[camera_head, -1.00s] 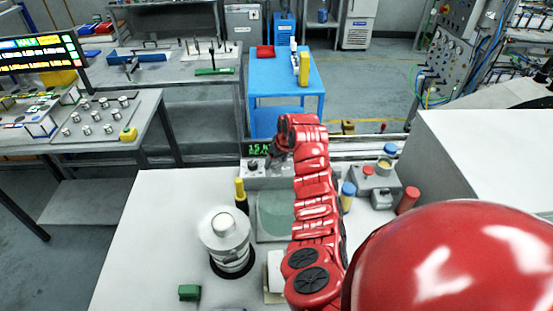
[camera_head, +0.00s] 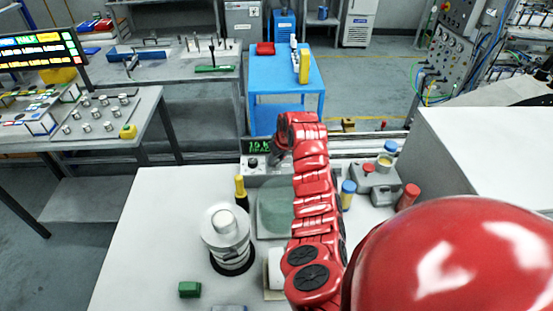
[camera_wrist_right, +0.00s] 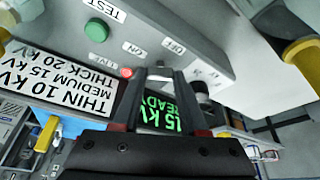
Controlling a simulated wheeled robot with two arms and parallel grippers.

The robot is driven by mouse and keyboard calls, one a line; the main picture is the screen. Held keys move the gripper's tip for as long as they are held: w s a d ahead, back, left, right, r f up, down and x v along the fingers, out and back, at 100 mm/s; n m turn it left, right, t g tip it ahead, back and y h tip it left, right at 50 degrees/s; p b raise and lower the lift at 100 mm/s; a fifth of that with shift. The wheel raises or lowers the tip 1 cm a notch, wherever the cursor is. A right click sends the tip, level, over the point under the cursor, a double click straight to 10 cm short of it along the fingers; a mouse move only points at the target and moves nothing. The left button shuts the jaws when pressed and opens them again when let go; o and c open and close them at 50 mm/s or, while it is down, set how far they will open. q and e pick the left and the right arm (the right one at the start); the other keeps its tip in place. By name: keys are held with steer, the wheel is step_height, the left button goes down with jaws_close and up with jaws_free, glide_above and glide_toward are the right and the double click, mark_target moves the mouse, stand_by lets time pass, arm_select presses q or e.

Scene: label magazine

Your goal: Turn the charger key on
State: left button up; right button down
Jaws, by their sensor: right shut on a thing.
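The charger box (camera_head: 255,180) stands at the back of the white bench, with a green-lit display (camera_head: 258,147). In the right wrist view its face (camera_wrist_right: 175,30) carries TEST, OFF and ON labels, and the display (camera_wrist_right: 160,115) reads 15 kV READY. My right gripper (camera_wrist_right: 160,74) is at this face beside the OFF and ON labels, shut on the charger key, which its fingers mostly hide. The key's exact angle cannot be told. In the head view the right gripper (camera_head: 275,157) is partly hidden by my red arm. My left gripper is out of view.
A dark knob (camera_wrist_right: 200,90) sits close beside the fingers. On the bench are a metal cylinder (camera_head: 226,235), a yellow-topped post (camera_head: 240,188), a green block (camera_head: 190,289) and a button box (camera_head: 375,180). The bench's left part is clear.

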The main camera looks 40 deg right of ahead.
steer(key=m+b, duration=0.1)
steer(key=m+h+b, duration=0.1)
steer(key=shift+a+f+m, duration=0.15)
steer(key=shift+f+m, duration=0.1)
steer(key=shift+m, duration=0.05)
steer(key=m+b, duration=0.2)
steer(key=b, duration=0.1)
steer(key=shift+g+h, duration=0.4)
steer(key=shift+r+m+b, duration=0.15)
steer(key=shift+m+b, duration=0.3)
steer(key=shift+m, duration=0.15)
steer(key=shift+c, duration=2.2)
jaws_free()
steer(key=shift+r, duration=0.1)
